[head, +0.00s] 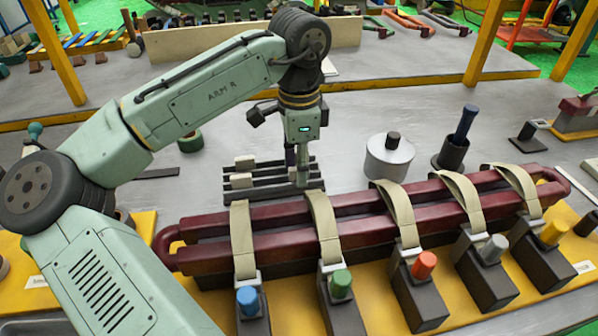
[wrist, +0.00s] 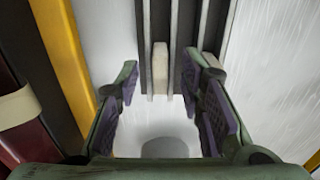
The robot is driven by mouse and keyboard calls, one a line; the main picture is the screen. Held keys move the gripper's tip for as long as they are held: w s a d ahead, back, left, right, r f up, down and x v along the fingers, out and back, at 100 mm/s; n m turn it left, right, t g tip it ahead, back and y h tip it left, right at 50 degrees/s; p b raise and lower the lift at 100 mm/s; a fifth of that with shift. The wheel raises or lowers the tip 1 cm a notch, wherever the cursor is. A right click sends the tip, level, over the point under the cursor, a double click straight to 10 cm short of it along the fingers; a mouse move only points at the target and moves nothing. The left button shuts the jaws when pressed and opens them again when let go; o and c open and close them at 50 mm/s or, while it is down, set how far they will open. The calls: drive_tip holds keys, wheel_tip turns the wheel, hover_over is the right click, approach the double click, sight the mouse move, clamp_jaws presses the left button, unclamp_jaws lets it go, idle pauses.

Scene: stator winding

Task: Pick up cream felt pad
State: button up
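A cream felt pad (wrist: 160,68) stands in a slot of a dark slatted rack (wrist: 186,35) in the wrist view. It lies ahead of my gripper (wrist: 165,90), roughly midway between the two fingers. The fingers are wide apart with purple inner pads, and nothing is held between them. In the head view my gripper (head: 302,178) points down at the right end of the rack (head: 270,193). I cannot tell which piece there is the pad seen from the wrist.
A dark red coil (head: 350,207) with cream straps lies on a yellow base in front of the rack. A white lidded canister (head: 389,158) stands to the right, and a dark cup with a blue-handled tool (head: 454,150) beyond it. Bare grey table lies behind the rack.

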drive_tip(key=shift+f, duration=0.3)
drive_tip(key=shift+c, duration=0.5)
clamp_jaws()
